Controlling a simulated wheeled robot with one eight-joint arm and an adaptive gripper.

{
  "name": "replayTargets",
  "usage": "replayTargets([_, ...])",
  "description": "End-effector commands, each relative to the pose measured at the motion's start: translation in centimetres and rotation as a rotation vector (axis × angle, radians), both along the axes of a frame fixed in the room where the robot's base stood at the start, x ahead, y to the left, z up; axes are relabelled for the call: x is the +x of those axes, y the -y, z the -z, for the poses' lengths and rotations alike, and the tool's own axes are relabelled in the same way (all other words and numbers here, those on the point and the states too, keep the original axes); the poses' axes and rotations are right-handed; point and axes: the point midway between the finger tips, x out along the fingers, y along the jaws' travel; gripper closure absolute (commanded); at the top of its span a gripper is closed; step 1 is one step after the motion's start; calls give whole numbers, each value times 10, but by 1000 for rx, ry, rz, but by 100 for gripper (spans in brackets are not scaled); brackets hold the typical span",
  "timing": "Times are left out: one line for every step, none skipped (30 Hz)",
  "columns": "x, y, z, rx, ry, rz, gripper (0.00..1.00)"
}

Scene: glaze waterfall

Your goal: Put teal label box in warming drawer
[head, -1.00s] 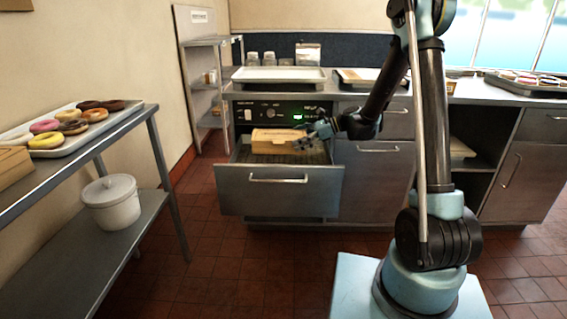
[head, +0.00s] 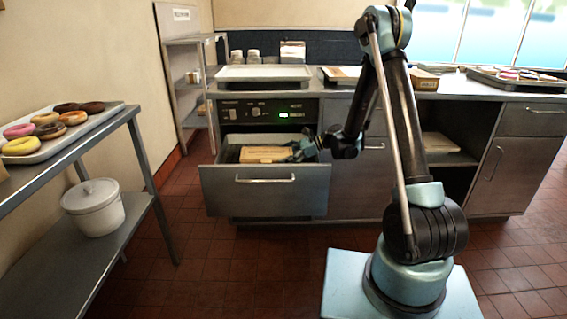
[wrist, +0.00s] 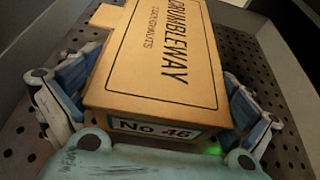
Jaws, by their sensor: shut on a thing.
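The teal label box (wrist: 165,62) is a tan carton printed "CRUMBLEWAY", with a teal-edged "No 46" label facing the wrist camera. My gripper (wrist: 155,105) is shut on it, with one finger along each side. In the head view the box (head: 265,154) is inside the open warming drawer (head: 264,193), near its back. My gripper (head: 300,150) reaches it from the right. A perforated drawer floor shows around the box in the wrist view. I cannot tell whether the box touches that floor.
The drawer's control panel (head: 265,111) with a green display is just above it. A counter with a white tray (head: 264,74) is overhead. A shelf on the left holds a donut tray (head: 55,132) and a white lidded pot (head: 94,207). Floor in front is clear.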

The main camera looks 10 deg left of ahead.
Motion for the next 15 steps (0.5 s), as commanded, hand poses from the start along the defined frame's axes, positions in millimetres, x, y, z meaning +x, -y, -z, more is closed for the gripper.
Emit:
replayTargets([0, 0, 7, 0, 0, 0, 26])
replayTargets([0, 0, 10, 0, 0, 0, 26])
replayTargets([0, 0, 14, 0, 0, 0, 26])
replayTargets([0, 0, 17, 0, 0, 0, 26])
replayTargets([0, 0, 18, 0, 0, 0, 26])
replayTargets([0, 0, 19, 0, 0, 0, 26])
replayTargets([0, 0, 20, 0, 0, 0, 26])
replayTargets([0, 0, 20, 0, 0, 0, 26])
replayTargets([0, 0, 19, 0, 0, 0, 26])
replayTargets([0, 0, 19, 0, 0, 0, 26])
replayTargets([0, 0, 19, 0, 0, 0, 26])
replayTargets([0, 0, 19, 0, 0, 0, 26])
replayTargets([0, 0, 19, 0, 0, 0, 26])
replayTargets([0, 0, 20, 0, 0, 0, 26])
replayTargets([0, 0, 21, 0, 0, 0, 26])
